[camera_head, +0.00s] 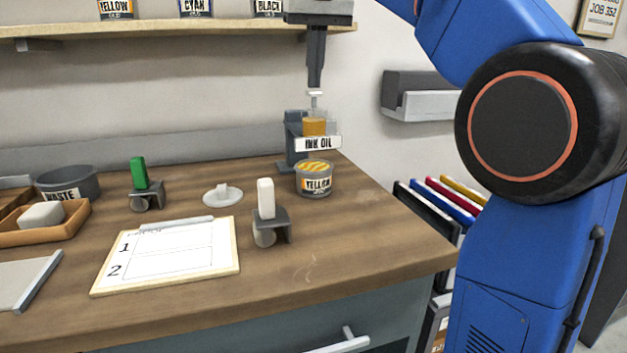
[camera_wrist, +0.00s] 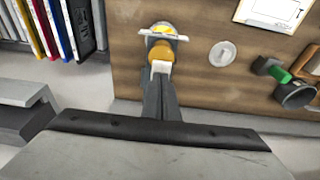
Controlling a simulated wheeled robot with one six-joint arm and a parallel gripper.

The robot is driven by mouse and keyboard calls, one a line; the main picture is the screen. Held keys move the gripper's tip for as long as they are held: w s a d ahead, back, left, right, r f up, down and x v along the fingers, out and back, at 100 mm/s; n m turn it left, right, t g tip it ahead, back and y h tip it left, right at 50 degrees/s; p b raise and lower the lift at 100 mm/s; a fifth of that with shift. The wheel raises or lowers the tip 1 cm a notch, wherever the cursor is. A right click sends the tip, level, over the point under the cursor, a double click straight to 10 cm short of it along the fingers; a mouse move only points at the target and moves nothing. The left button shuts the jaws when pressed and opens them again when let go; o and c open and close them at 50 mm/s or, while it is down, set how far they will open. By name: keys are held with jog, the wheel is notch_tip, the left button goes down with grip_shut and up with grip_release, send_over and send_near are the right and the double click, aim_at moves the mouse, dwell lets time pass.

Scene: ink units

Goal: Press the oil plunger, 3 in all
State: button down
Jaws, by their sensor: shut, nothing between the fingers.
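The ink oil dispenser, with its "INK OIL" sign (camera_head: 318,143), stands at the back right of the workbench. Its amber reservoir (camera_head: 315,127) has a white plunger cap (camera_head: 317,93) on top. My gripper (camera_head: 315,86) is shut and empty, pointing down just above the cap; whether it touches cannot be told. In the wrist view my gripper (camera_wrist: 160,80) reaches over the white plunger cap (camera_wrist: 161,67). An open yellow ink tin (camera_head: 316,180) stands under the dispenser's front, and its yellow contents show in the head view.
A white-handled tool (camera_head: 266,200), a green-handled tool (camera_head: 139,174), a round pale lid (camera_head: 223,195) and a numbered clipboard (camera_head: 108,283) lie left of the dispenser. A wall shelf (camera_head: 200,30) with ink tins is behind. A grey wall bracket (camera_head: 420,105) is to the right.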

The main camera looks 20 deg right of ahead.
jog(key=shift+f, duration=0.25)
jog(key=shift+f, duration=0.6)
jog(key=shift+r, duration=1.15)
notch_tip(320, 180, up, 6)
jog(key=shift+f, duration=0.1)
dwell(0.6)
